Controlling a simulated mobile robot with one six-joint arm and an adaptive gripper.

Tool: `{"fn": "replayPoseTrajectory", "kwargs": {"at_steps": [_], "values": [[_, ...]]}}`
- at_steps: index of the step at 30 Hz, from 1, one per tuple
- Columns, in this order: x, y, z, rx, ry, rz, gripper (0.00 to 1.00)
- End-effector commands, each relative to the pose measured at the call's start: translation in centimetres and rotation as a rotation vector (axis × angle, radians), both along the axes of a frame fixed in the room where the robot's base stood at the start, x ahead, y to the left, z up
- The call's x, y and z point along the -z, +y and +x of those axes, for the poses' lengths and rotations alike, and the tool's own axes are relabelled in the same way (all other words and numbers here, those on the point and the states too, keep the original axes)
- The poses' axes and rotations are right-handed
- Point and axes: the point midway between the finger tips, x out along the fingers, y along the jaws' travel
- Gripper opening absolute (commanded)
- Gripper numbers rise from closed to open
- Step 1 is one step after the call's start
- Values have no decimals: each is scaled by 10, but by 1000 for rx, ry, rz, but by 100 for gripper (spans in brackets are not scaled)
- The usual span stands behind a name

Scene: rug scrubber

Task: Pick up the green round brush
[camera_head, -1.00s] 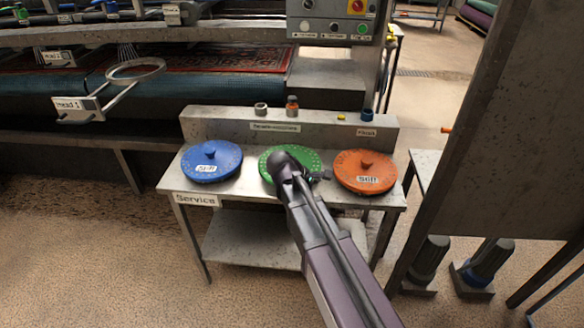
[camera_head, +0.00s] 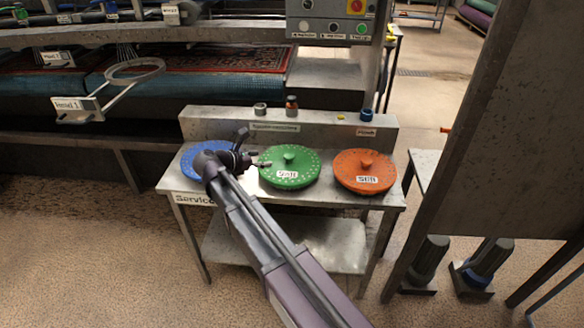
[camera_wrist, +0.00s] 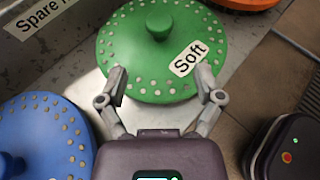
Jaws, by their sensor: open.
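The green round brush (camera_head: 289,167) lies flat in the middle of the metal service table, with a knob on top and a white label. In the wrist view the green brush (camera_wrist: 163,70) fills the upper middle and its label reads "Soft". My gripper (camera_head: 262,159) is at the left edge of the green brush, over the gap towards the blue brush. In the wrist view my gripper (camera_wrist: 167,85) is open, its two fingers apart at the brush's near rim, with nothing held. Whether the fingers touch the rim cannot be told.
A blue round brush (camera_head: 195,163) lies to the left, partly hidden by my arm. An orange round brush (camera_head: 365,171) lies to the right. The table (camera_head: 233,198) has a raised back ledge (camera_head: 220,124) with small items on it. A tall grey panel (camera_head: 500,120) stands at the right.

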Motion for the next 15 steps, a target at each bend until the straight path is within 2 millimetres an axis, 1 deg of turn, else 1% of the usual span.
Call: {"fn": "replayPoseTrajectory", "kwargs": {"at_steps": [8,15], "values": [[4,-5,4,3,0,1,85],[17,-25,23,4,-1,2,85]]}}
